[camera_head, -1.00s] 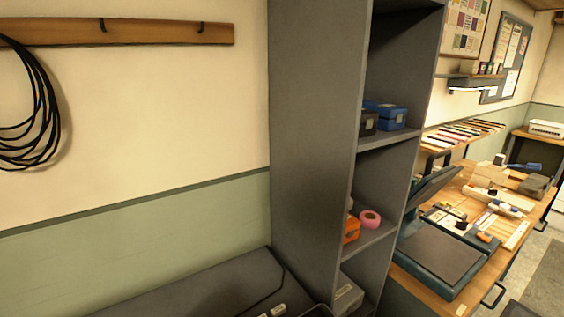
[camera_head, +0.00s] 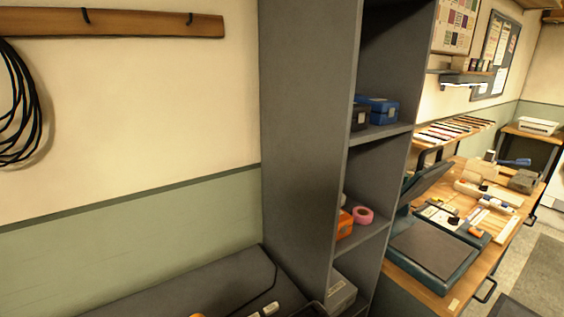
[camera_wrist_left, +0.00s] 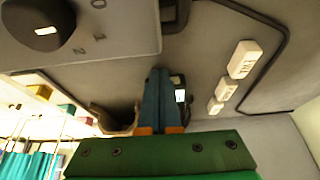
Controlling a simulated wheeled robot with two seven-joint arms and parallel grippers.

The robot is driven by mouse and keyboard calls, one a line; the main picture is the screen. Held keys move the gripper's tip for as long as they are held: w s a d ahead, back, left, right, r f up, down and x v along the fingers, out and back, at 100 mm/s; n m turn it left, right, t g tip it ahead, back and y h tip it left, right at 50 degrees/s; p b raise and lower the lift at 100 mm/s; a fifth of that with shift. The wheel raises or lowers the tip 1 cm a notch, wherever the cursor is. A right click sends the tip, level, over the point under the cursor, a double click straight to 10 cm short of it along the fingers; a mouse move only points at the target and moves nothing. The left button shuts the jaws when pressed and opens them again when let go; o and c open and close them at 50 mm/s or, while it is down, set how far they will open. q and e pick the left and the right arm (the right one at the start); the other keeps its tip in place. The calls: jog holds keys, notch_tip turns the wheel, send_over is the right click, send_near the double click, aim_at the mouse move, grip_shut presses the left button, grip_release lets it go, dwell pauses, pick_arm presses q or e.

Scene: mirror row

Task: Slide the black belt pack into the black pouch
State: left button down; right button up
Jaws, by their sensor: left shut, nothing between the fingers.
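My left gripper (camera_wrist_left: 165,72) shows in the left wrist view, its two teal fingers pressed together and empty. Behind the fingertips is a dark object with a small lit white patch (camera_wrist_left: 180,96); it may be the black belt pack, mostly hidden by the fingers. A dark, curved shape (camera_wrist_left: 112,118) lies left of the fingers; I cannot tell whether it is the pouch. Neither the belt pack nor the pouch can be made out in the head view. My right gripper is in neither view.
A grey surface (camera_head: 190,290) with white tags (camera_head: 270,308) fills the lower head view. A tall grey shelf unit (camera_head: 300,120) stands beside it, holding blue boxes (camera_head: 380,109) and a pink roll (camera_head: 362,215). A wooden workbench (camera_head: 440,297) with tools is at right.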

pick_arm(q)
jog(key=shift+w+d+f, duration=0.15)
jog(key=shift+d, duration=0.55)
jog(key=shift+w+d+b, duration=0.3)
jog(key=shift+w+b, duration=0.2)
jog(key=shift+w+d, duration=0.1)
jog(key=shift+w, duration=0.05)
jog(key=shift+w+d+b, duration=0.3)
jog(key=shift+w+b, duration=0.05)
jog(key=shift+b, duration=0.05)
jog(key=shift+w+d+b, duration=0.35)
jog(key=shift+d+b, duration=0.1)
jog(key=shift+d, duration=0.2)
jog(key=shift+w+d+b, duration=0.6)
jog(key=shift+d+b, duration=0.2)
jog(key=shift+b, duration=0.1)
jog(key=shift+w+d, duration=0.15)
jog(key=shift+d, duration=0.1)
